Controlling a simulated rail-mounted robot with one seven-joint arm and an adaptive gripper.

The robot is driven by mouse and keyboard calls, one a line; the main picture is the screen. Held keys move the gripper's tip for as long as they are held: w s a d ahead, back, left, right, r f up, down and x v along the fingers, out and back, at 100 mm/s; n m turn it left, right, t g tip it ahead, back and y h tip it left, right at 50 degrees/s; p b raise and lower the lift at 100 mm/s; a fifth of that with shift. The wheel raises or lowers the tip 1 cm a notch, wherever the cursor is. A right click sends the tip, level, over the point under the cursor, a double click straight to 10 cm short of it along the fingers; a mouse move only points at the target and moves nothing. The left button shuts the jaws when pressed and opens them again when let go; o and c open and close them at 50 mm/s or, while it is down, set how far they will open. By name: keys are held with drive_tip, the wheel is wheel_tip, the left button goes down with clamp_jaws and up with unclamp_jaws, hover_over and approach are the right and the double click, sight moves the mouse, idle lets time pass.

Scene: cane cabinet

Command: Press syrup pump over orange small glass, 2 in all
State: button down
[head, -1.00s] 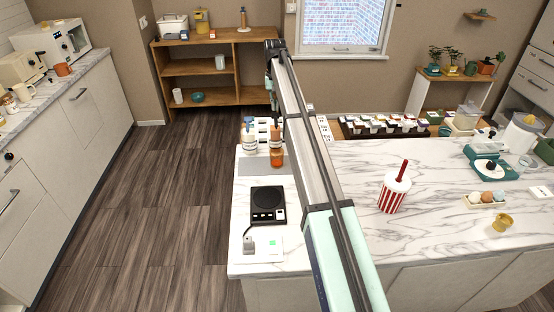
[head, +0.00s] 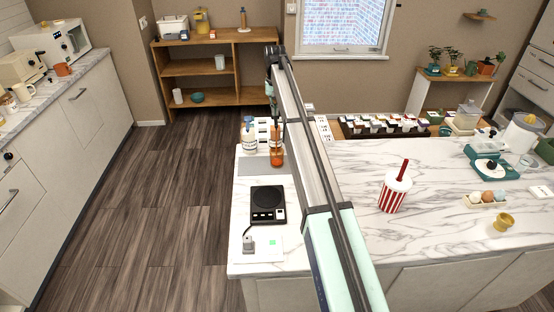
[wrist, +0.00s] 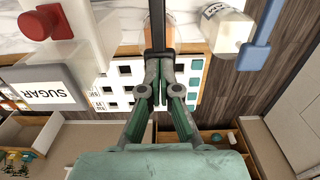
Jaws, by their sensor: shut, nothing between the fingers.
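An orange-brown syrup bottle (head: 277,142) stands at the far left end of the marble counter, with the orange small glass (head: 277,160) in front of it. My gripper (wrist: 158,60) is shut and empty, with its fingertips at the black pump (wrist: 158,25) of this bottle. I cannot tell whether they touch it. In the head view my arm partly hides the gripper and the pump. A white bottle with a blue pump (head: 249,136) stands just to the left; it also shows in the wrist view (wrist: 228,32). The glass cannot be made out in the wrist view.
A black scale (head: 268,205) lies nearer on the counter. In the wrist view, a sugar container (wrist: 58,88) and a white rack (wrist: 120,88) are close to my gripper.

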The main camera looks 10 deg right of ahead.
drive_tip(key=shift+f, duration=0.25)
drive_tip(key=shift+r+p, duration=0.65)
drive_tip(key=shift+r, duration=0.9)
drive_tip(key=shift+f, duration=0.25)
drive_tip(key=shift+f+b, duration=0.4)
drive_tip(key=shift+f, duration=0.95)
drive_tip(key=shift+r, duration=0.2)
drive_tip(key=shift+r+p, duration=0.7)
drive_tip(key=shift+r, duration=0.7)
